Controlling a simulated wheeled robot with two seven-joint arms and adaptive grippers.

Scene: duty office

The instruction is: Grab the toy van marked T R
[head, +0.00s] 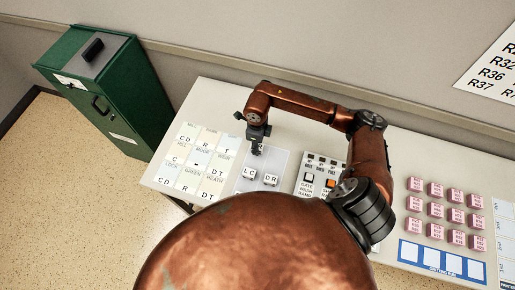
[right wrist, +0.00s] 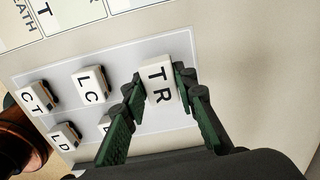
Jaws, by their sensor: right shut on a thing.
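The toy van marked T R (right wrist: 159,84) is a white block with black letters. It sits between the two fingers of my right gripper (right wrist: 158,76), which are shut on its sides. In the head view my right gripper (head: 257,147) points down over the far part of the pale mat (head: 283,157), and the van is hidden there. I cannot tell whether the van touches the mat. My left gripper is not in view.
Vans marked L C (right wrist: 91,86), C T (right wrist: 33,97) and L D (right wrist: 64,136) stand close by; another is partly hidden by a finger. A button panel (head: 317,170) is right of the mat, lettered cards (head: 198,160) left. Pink blocks (head: 435,210) stand further right.

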